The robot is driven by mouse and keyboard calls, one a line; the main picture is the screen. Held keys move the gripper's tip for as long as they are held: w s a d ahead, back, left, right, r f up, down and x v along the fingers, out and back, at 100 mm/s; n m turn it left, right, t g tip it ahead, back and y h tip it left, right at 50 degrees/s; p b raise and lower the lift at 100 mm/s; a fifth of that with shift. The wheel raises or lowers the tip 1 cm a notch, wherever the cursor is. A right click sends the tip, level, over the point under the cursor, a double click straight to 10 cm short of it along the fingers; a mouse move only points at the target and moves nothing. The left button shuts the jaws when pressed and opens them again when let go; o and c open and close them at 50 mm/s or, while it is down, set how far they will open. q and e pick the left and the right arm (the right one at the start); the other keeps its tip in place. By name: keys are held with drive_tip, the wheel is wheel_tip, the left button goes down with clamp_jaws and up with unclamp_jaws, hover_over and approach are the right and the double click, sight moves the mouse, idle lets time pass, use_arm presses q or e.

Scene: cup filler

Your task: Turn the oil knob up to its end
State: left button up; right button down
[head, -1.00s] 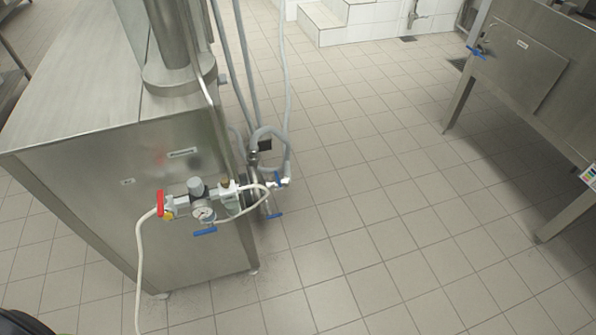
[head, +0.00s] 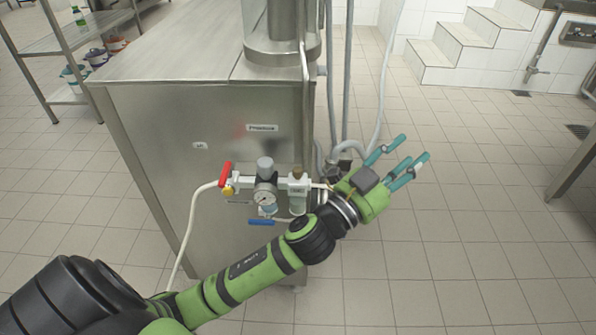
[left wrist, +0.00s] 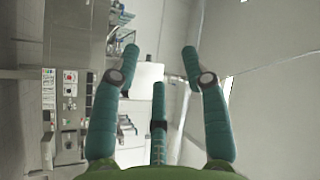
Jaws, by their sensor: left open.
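The steel machine (head: 200,205) carries an air unit on its front side. The unit has a grey knob (head: 265,163) above a round gauge (head: 265,198), and a small brown knob (head: 297,174) on a clear-bowled part to the right, which looks like the oil knob. My left gripper (head: 406,160) is open and empty, right of the air unit and apart from both knobs, fingers pointing right and up. In the left wrist view its three teal fingers (left wrist: 160,66) are spread with nothing between them; neither knob shows there. My right gripper is out of view.
A red valve handle (head: 225,174) and a blue handle (head: 261,222) sit close to the knobs. A white hose (head: 190,225) hangs at the left. Grey hoses (head: 348,80) rise behind my gripper. Tiled floor (head: 460,240) is free to the right.

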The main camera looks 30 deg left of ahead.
use_arm(q)
drive_tip(key=s+d+r+m+g+h, duration=0.3)
drive_tip(key=d+r+m+g+h, duration=0.4)
drive_tip(key=m+h, duration=0.45)
drive_tip(key=m+g+y, duration=1.1)
drive_tip(key=g+y, duration=0.2)
drive_tip(key=y, duration=0.6)
hover_over(298, 169)
wheel_tip(298, 169, down, 9)
drive_tip(key=shift+d+f, duration=0.1)
drive_tip(key=shift+f, duration=0.05)
drive_tip(key=shift+s+f, duration=0.1)
drive_tip(key=shift+f, duration=0.1)
drive_tip(key=shift+f+b, duration=0.65)
drive_tip(key=shift+f, duration=2.55)
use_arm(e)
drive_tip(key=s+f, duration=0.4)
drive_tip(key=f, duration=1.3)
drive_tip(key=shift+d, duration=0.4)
